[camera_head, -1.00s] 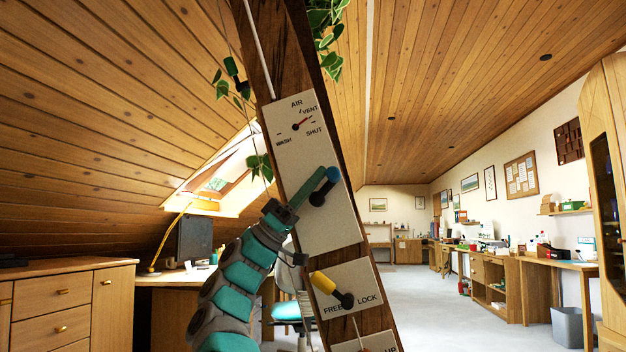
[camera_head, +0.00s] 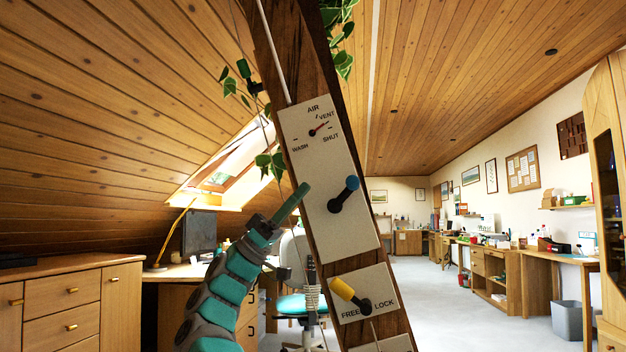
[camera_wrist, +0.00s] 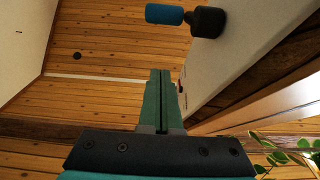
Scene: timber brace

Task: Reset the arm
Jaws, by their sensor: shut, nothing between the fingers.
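My gripper (camera_head: 291,204) is shut and empty, its green fingers pointing up and right, just left of the tilted timber brace (camera_head: 377,205) in the head view. In the wrist view my gripper (camera_wrist: 161,75) shows its fingers pressed together, apart from the panel. The upper white panel (camera_head: 350,233) carries an AIR dial (camera_head: 319,127) whose red needle points up toward VENT. Below the dial is a blue-tipped lever (camera_head: 346,190), tilted up to the right; its blue knob also shows in the wrist view (camera_wrist: 164,14).
A lower panel marked FREE and LOCK holds a yellow-handled lever (camera_head: 345,290), its handle toward the upper left. Drawers (camera_head: 70,310) stand left; a desk and chair are behind my arm. Open floor lies right.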

